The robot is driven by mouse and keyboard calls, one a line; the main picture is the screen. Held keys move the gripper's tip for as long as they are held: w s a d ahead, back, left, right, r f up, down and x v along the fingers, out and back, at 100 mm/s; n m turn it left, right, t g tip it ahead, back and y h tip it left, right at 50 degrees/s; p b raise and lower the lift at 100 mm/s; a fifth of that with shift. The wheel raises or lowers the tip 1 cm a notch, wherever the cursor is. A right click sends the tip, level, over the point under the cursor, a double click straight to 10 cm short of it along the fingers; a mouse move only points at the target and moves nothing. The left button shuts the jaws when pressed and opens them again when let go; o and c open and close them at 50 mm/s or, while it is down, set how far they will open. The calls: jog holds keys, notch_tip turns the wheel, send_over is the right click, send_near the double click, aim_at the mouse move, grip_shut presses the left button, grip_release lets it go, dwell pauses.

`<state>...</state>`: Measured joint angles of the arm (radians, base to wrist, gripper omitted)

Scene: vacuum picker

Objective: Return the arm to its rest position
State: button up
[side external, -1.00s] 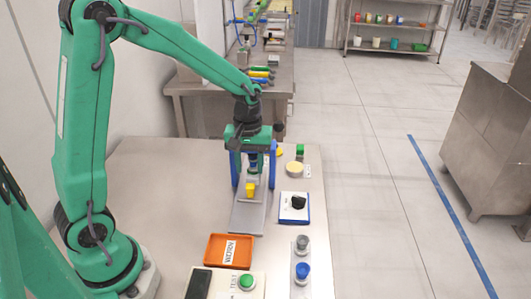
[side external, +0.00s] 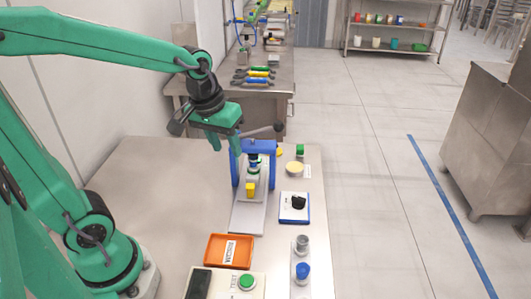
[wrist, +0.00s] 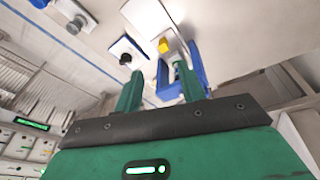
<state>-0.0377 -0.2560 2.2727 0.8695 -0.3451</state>
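My gripper (side external: 226,146) is raised in the air, tilted, just left of the top of the blue press frame (side external: 236,168). It is open and empty. In the wrist view the two green fingers of my gripper (wrist: 159,68) stand apart with nothing held between them. The blue frame also shows in the wrist view (wrist: 199,68), beyond the fingers. A yellow piece (side external: 251,189) sits at the front of the fixture inside the frame, and it shows in the wrist view too (wrist: 164,46). My arm is bent back, with its forearm roughly level.
A black-knobbed lever (side external: 265,130) sticks out at the frame's top. In front are an orange tray (side external: 212,249), a box with a green button (side external: 247,282), a blue-edged dial box (side external: 294,208) and a blue knob (side external: 302,272). The table's left side (side external: 150,180) is clear.

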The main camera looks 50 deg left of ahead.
jog(key=s+d+r+m+t, duration=0.1)
jog(key=s+r+m+t, duration=0.1)
jog(key=s, duration=0.6)
jog(key=shift+s+r+m+t, duration=0.35)
jog(key=shift+r+m, duration=0.55)
jog(key=shift+m, duration=0.3)
